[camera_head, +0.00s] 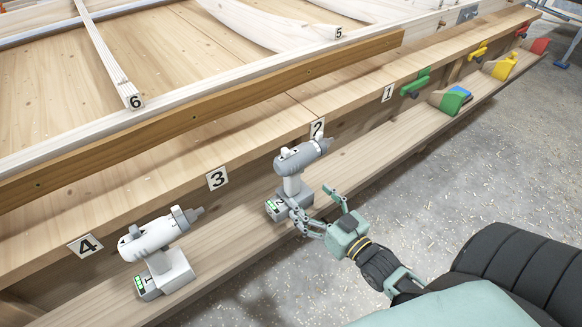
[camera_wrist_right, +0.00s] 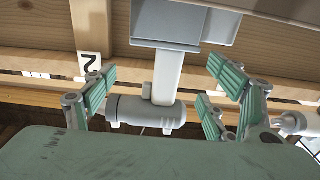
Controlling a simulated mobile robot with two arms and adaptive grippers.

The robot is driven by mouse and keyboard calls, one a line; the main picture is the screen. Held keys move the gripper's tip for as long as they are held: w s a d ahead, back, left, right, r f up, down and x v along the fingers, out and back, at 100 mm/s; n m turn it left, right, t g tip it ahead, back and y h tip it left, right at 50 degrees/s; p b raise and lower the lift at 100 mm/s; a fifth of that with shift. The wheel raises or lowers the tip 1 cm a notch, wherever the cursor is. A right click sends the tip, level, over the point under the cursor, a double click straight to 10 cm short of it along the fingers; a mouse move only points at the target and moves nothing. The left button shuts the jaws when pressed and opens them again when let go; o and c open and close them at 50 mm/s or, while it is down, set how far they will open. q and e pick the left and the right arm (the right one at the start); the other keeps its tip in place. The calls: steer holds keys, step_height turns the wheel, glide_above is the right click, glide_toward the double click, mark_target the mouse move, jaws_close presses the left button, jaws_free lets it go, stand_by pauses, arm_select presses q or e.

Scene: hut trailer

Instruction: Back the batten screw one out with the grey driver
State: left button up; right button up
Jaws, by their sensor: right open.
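The grey driver (camera_head: 302,156) stands upright on the lower ledge near label 2, its nose pointing right. Its battery base (camera_head: 290,203) shows a green light and a "2" mark. My right gripper (camera_head: 312,208) is open beside the driver, at its lower right side. In the right wrist view the driver appears upside down, and its handle (camera_wrist_right: 168,75) lies between the spread fingers of the gripper (camera_wrist_right: 165,92), not gripped. Small dark screw spots show along the wooden batten (camera_head: 250,92); which is screw one I cannot tell. My left gripper is not in view.
A white driver (camera_head: 155,245) stands on the ledge to the left, near label 4 (camera_head: 85,245). Label 1 (camera_head: 388,92) is further right. Green (camera_head: 450,98), yellow (camera_head: 500,66) and red items sit at the ledge's far end. The floor right of the ledge is open.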

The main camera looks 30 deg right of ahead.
mark_target(297, 181)
steer(key=w+b, duration=0.1)
steer(key=w, duration=0.6)
steer(key=shift+w+a+r, duration=0.1)
steer(key=shift+w+r, duration=0.05)
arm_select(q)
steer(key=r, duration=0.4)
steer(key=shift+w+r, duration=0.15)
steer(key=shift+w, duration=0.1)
arm_select(e)
jaws_close()
steer(key=shift+r, duration=0.25)
